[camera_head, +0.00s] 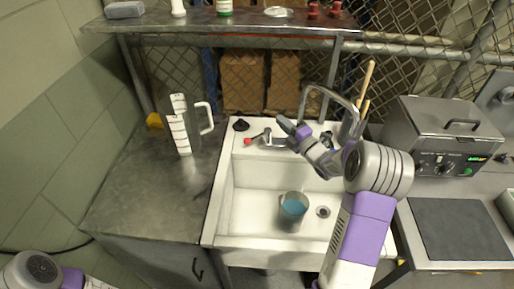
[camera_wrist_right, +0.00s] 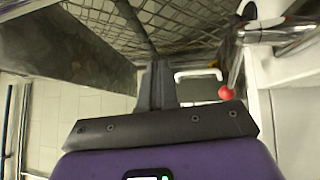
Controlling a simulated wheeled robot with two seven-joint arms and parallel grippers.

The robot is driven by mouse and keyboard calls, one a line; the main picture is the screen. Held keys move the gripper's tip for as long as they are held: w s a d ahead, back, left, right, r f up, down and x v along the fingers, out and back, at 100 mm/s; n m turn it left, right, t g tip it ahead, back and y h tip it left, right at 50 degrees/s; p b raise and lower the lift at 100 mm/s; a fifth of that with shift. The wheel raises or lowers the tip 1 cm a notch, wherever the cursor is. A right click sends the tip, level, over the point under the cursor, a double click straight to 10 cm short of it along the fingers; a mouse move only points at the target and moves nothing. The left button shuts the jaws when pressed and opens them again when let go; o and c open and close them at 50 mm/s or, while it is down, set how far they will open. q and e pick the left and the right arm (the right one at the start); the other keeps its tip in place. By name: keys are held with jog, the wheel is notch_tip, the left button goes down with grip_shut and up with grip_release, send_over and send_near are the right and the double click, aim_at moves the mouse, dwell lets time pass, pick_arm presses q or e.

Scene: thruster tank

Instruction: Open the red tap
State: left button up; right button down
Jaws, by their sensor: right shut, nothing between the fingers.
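The red tap handle is a thin metal lever with a red ball tip (camera_head: 248,142), at the left of the chrome faucet base behind the white sink. In the right wrist view the red ball (camera_wrist_right: 226,93) is just right of the fingers, with the lever rising to the chrome body (camera_wrist_right: 275,32). My right gripper (camera_head: 281,121) is above and right of the ball, over the faucet base, pointing left. Its fingers (camera_wrist_right: 158,75) are shut, empty and apart from the ball. My left arm (camera_head: 35,272) shows only at the bottom left corner; its gripper is out of view.
The white sink (camera_head: 215,215) holds a cup of blue liquid (camera_head: 293,207). A white-marked pitcher (camera_head: 181,130) stands on the metal counter (camera_head: 150,190) at left. A black knob-like object (camera_head: 241,125) sits behind the lever. A curved spout (camera_head: 325,92) rises near my right wrist. A shelf (camera_head: 230,22) spans above.

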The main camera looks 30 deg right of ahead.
jog(key=s+a+f+n+g+y, duration=0.3)
jog(key=s+f+g, duration=0.25)
jog(key=s, duration=0.45)
jog(key=b, duration=0.3)
send_near(250, 142)
jog(key=shift+t, duration=0.45)
jog(key=x, duration=0.4)
jog(key=f+x, duration=0.1)
jog(key=x, duration=0.1)
jog(key=shift+w+a, duration=0.1)
jog(key=shift+w, duration=0.2)
